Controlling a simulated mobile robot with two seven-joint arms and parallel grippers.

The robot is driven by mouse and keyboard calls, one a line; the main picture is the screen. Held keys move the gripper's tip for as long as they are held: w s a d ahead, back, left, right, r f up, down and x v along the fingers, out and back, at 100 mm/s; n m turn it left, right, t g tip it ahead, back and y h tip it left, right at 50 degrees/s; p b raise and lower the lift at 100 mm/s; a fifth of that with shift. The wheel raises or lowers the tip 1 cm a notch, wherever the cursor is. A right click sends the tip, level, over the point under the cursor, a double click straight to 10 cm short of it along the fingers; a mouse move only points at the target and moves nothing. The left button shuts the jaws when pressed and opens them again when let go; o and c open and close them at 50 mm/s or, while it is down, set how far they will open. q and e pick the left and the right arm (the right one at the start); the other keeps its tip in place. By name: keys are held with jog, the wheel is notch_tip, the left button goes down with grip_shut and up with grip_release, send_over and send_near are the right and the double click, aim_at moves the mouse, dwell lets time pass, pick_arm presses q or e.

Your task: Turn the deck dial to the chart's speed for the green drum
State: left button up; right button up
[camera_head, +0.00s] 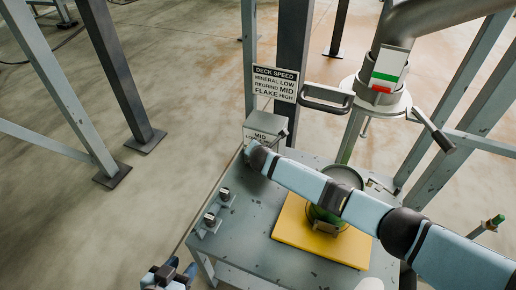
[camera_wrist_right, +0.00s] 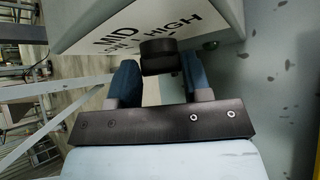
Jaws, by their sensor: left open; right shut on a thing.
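The deck speed chart (camera_head: 275,83) reads mineral LOW, regrind MID, flake HIGH. Below it is the dial box (camera_head: 262,131), marked MID on top. In the right wrist view the box face (camera_wrist_right: 120,38) shows MID, HIGH and a partly hidden LOW. My right gripper (camera_wrist_right: 159,72) is shut on the black dial knob (camera_wrist_right: 158,53), one blue finger on each side. I cannot tell where the knob points. A green drum (camera_head: 343,176) stands on a yellow plate, partly hidden by my right arm. My left gripper (camera_head: 168,275) is open at the bottom edge, away from the deck.
The grey deck (camera_head: 248,222) holds the yellow plate (camera_head: 292,236) and two small fittings (camera_head: 210,219) at its left. A spout with a white, green and red label (camera_head: 388,75) and handles hangs above. Steel posts (camera_head: 115,75) stand left; the floor there is clear.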

pick_arm(q)
jog(key=shift+d+r, duration=0.1)
jog(key=shift+r, duration=0.1)
pick_arm(e)
jog(key=shift+d+m+y, duration=0.1)
jog(key=shift+m+y, duration=0.2)
jog(key=shift+y, duration=0.1)
jog(key=o, duration=0.9)
pick_arm(q)
jog(key=shift+r, duration=0.1)
pick_arm(e)
jog(key=shift+s, duration=0.1)
pick_arm(q)
jog(key=p, duration=0.4)
jog(key=shift+s+a+r+g, duration=0.2)
jog(key=shift+a+r+g, duration=0.05)
jog(key=shift+r+g, duration=0.05)
pick_arm(e)
jog(key=v, duration=1.3)
jog(key=shift+s, duration=0.45)
